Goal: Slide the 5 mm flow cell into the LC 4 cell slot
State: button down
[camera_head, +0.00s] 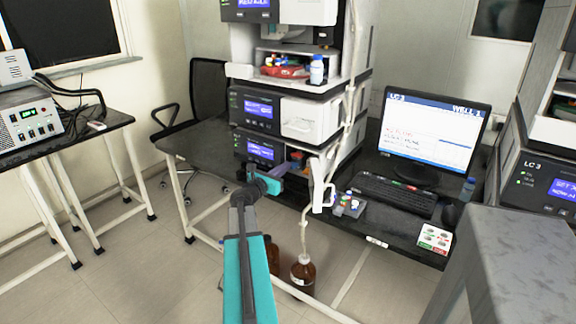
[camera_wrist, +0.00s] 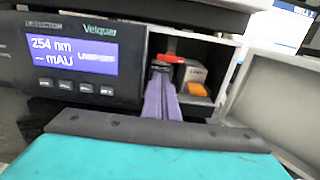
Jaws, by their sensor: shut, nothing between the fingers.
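My gripper (camera_wrist: 161,72) is shut, its purple-grey fingers together and reaching to the mouth of an open bay (camera_wrist: 216,60) in the detector module (camera_wrist: 72,55). In the head view my gripper (camera_head: 294,164) is at the lower part of the middle stack. A red piece (camera_wrist: 169,58) lies just beyond the fingertips. A grey-white block (camera_wrist: 195,72) and an orange block (camera_wrist: 197,90) are to the right inside the bay. I cannot tell which, if any, is the 5 mm flow cell. The slot is not clearly visible, and no LC 4 label is readable.
An open white door (camera_wrist: 275,90) stands right of the bay. A small tray of coloured parts (camera_head: 347,205), a keyboard (camera_head: 394,193) and a monitor (camera_head: 431,130) are on the bench to the right. Brown bottles (camera_head: 303,270) stand on the floor below. Another stack, labelled LC 3 (camera_head: 540,170), is far right.

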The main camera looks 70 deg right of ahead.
jog(key=v, duration=0.9)
jog(key=shift+a, duration=0.3)
